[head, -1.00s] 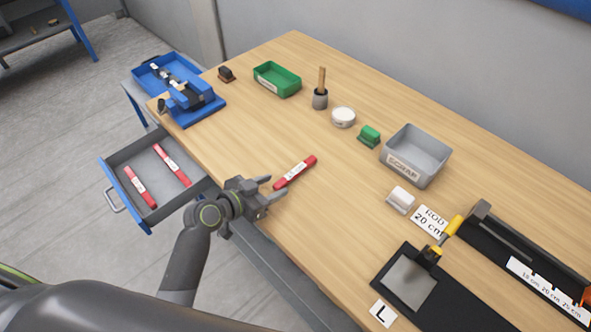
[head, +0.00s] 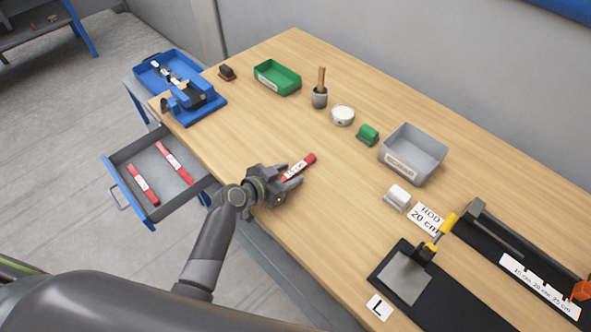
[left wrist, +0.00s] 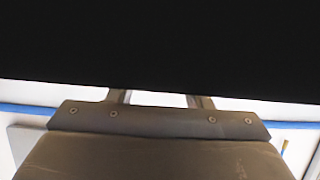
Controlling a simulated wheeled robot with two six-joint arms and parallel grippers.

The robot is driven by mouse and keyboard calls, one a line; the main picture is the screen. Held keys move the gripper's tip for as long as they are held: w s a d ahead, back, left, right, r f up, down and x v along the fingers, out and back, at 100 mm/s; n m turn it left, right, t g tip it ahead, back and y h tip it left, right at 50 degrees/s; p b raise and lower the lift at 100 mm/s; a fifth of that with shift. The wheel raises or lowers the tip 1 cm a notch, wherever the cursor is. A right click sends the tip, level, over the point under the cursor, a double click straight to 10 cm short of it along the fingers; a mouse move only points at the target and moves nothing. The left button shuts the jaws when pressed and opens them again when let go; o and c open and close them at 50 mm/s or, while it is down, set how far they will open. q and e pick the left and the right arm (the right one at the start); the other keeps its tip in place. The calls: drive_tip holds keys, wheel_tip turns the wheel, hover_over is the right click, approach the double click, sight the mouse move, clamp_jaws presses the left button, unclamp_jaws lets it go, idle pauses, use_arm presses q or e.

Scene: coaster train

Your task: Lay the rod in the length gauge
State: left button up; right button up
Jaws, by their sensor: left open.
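A red rod with a white label (head: 302,165) lies on the wooden table, near its front edge. My left gripper (head: 293,174) is open at the rod's near end. Its fingers seem to reach to either side of the rod, and I cannot tell whether they touch it. The left wrist view shows only the gripper's body, its two spread fingers (left wrist: 160,97) and a large dark area; no rod can be made out. The length gauge (head: 505,240) is the long black fixture at the right, with a white scale strip (head: 540,285). My right gripper is not in view.
An open drawer (head: 122,197) holds two more red rods (head: 174,163). A grey bin (head: 413,155), a white block (head: 397,197) and a card (head: 428,219) stand before the gauge. A black plate with a yellow-handled clamp (head: 428,250) is at front right. Mid-table is clear.

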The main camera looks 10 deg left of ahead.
sight(287, 175)
use_arm(q)
drive_tip(key=shift+c, duration=0.2)
clamp_jaws()
wheel_tip(287, 175, up, 10)
drive_tip(key=s+a+r+m+g+h+b, duration=0.1)
drive_tip(key=s+a+r+m+h+b, duration=0.1)
drive_tip(key=s, duration=0.4)
drive_tip(key=s+a+r+m+g+h+b, duration=0.1)
drive_tip(key=s+a+r+m+g+b, duration=0.1)
drive_tip(key=s+a+r, duration=0.2)
drive_tip(key=shift+s+a+r+h, duration=0.4)
drive_tip(key=shift+s+r, duration=0.35)
drive_tip(key=shift+s, duration=1.05)
